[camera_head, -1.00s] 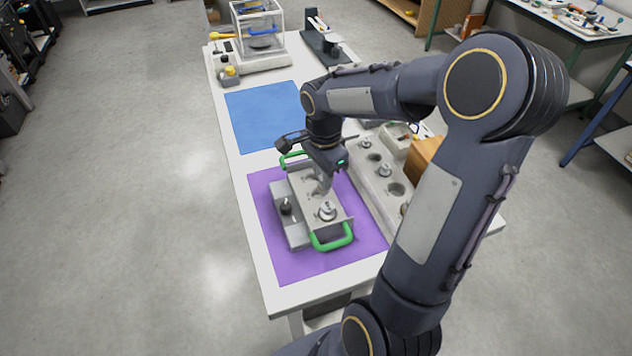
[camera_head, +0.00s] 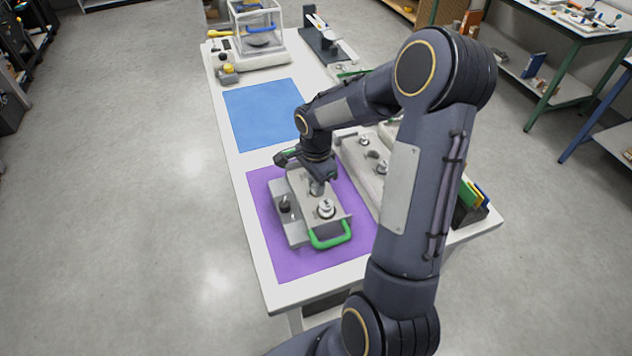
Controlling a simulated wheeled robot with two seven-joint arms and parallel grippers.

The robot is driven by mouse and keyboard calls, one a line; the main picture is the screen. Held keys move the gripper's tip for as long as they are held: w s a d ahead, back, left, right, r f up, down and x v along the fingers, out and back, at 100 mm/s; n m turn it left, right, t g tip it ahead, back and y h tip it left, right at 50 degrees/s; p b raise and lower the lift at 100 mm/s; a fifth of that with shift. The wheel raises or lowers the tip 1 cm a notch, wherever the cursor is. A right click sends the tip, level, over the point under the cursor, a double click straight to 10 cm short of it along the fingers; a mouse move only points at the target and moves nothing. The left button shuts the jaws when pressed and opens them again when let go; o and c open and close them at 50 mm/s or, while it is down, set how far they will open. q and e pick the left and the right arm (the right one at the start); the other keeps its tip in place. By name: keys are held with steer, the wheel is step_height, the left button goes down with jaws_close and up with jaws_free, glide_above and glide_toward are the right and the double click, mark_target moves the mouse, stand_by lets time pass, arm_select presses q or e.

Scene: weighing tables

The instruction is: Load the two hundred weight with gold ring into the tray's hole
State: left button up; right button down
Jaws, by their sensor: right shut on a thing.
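The grey tray (camera_head: 301,226) with green handles (camera_head: 331,235) sits on the purple mat (camera_head: 290,264). A silver weight (camera_head: 326,208) stands in its near hole, and a dark-knobbed piece (camera_head: 284,203) is at its left side. My right gripper (camera_head: 317,186) points down over the tray's far half, shut on a small grey weight that is mostly hidden by the jaws. I cannot make out a gold ring on it, nor tell whether it is in the hole. My left gripper is out of view.
A long grey block (camera_head: 362,172) with holes and weights lies right of the mat, partly behind my arm. A blue mat (camera_head: 262,114) lies clear beyond. A glass-cased balance (camera_head: 256,28) stands at the table's far end. Coloured folders (camera_head: 472,196) stand at right.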

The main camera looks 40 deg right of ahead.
steer(key=c, duration=1.2)
jaws_free()
steer(key=shift+c, duration=0.2)
step_height(320, 180, up, 12)
steer(key=s+a+r+n+t+y, duration=0.1)
steer(key=s+a+n+t+y, duration=0.1)
steer(key=s+a+n, duration=0.5)
steer(key=s+a+r+n+t+y, duration=0.1)
steer(key=s+a+n+t, duration=0.2)
steer(key=s+a+n, duration=0.4)
steer(key=s+n, duration=0.3)
steer(key=s, duration=0.1)
steer(key=shift+s+a+r+t+y, duration=0.3)
steer(key=shift+s+a+r+y, duration=0.05)
steer(key=shift+y, duration=0.05)
